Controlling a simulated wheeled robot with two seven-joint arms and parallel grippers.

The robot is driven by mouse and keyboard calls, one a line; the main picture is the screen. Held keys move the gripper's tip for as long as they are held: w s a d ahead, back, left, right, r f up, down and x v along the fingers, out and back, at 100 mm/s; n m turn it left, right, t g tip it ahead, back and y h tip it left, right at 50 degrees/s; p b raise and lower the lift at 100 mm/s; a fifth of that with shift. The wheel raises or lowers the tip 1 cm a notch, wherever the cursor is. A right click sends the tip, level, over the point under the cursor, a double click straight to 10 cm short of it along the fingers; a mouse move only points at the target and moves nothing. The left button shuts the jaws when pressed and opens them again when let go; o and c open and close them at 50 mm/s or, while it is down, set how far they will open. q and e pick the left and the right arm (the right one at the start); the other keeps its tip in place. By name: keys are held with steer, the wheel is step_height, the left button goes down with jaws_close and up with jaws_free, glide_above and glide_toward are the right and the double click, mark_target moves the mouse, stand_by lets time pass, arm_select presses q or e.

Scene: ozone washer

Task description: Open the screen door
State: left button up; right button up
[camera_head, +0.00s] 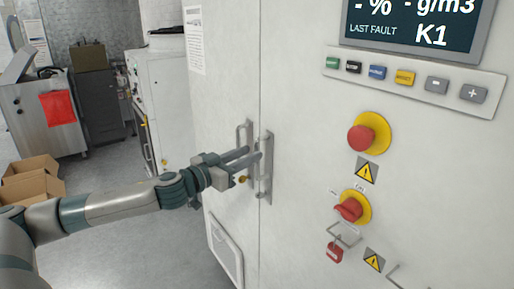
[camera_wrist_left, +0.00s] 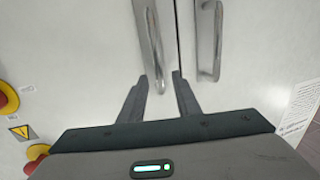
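The screen door (camera_head: 310,150) is the right white panel of a tall cabinet, with the dark display (camera_head: 415,22) at its top. It looks closed against the left panel at a narrow seam. Its metal bar handle (camera_head: 266,180) stands upright beside the seam. My left gripper (camera_head: 255,153) is at this handle with its fingers apart. In the left wrist view, the end of the handle (camera_wrist_left: 149,40) lies between the two fingertips (camera_wrist_left: 160,78); I cannot tell whether they touch it. My right gripper is in neither view.
A second handle (camera_head: 249,135) is on the left panel (camera_head: 222,90), close to my fingers; it also shows in the left wrist view (camera_wrist_left: 209,40). Open cardboard boxes (camera_head: 30,185) lie on the floor at left. Clear grey floor (camera_head: 140,250) lies below my arm.

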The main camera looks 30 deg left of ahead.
mark_target(257, 150)
arm_select(q)
steer(key=shift+w+d+p, duration=0.25)
steer(key=shift+w+p, duration=0.3)
steer(key=shift+w, duration=0.45)
steer(key=shift+w+d+p, duration=0.2)
steer(key=shift+w+p, duration=0.3)
steer(key=shift+w, duration=0.5)
jaws_close()
